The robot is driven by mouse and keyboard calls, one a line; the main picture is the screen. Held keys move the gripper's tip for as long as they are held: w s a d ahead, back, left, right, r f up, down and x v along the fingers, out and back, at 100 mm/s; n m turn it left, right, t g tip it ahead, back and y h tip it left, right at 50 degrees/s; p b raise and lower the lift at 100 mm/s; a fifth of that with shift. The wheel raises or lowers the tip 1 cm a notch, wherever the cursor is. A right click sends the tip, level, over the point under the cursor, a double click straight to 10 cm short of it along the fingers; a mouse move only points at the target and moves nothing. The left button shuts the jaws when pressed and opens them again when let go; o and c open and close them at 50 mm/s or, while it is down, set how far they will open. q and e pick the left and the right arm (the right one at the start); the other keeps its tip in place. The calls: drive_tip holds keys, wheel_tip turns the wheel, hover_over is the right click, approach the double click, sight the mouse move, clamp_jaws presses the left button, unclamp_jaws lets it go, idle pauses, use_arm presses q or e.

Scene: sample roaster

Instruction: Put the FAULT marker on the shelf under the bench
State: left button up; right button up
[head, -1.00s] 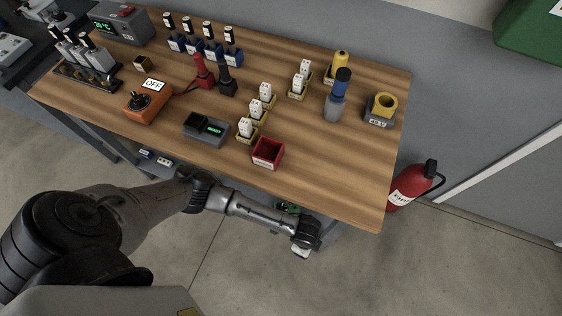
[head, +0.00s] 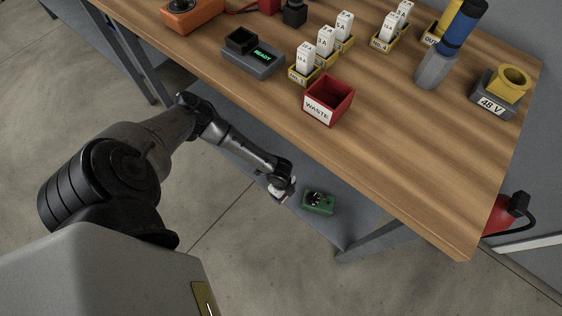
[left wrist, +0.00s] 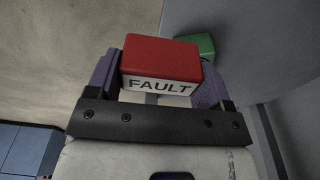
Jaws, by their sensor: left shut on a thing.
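The FAULT marker (left wrist: 160,62) is a red block with a white front lettered FAULT. It fills the space between the two purple fingers of my left gripper (left wrist: 163,75) in the left wrist view. In the head view my left gripper (head: 283,191) is low beside the bench's front edge, by the grey shelf (head: 335,228) under the bench. The marker is hardly visible there. I cannot tell whether it touches the shelf. My right gripper is not in view.
A green box (head: 319,203) with a dark top stands on the shelf, just right of my left gripper; a green block (left wrist: 207,43) shows behind the marker. The wooden bench top (head: 400,170) overhangs the shelf, with a red WASTE bin (head: 328,101) on it. A bench leg (head: 385,240) stands to the right.

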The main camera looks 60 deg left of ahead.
use_arm(q)
drive_tip(key=w+a+f+b, duration=0.1)
drive_tip(key=a+f+b, duration=0.1)
drive_tip(key=a+b, duration=0.1)
drive_tip(key=w+a+f+b, duration=0.2)
drive_tip(key=a, duration=0.2)
drive_tip(key=w+a+f+b, duration=0.1)
drive_tip(key=a+f+b, duration=0.2)
drive_tip(key=shift+w+a+f+b, duration=0.1)
drive_tip(key=shift+w+a+b, duration=0.1)
drive_tip(key=shift+b, duration=0.15)
drive_tip(key=shift+w+a+f+b, duration=0.15)
drive_tip(key=shift+w+a+b, duration=0.2)
drive_tip(key=shift+a, duration=0.1)
wheel_tip(320, 180, down, 4)
drive_tip(key=b, duration=0.3)
drive_tip(key=shift+s+f, duration=0.1)
drive_tip(key=o, duration=0.9)
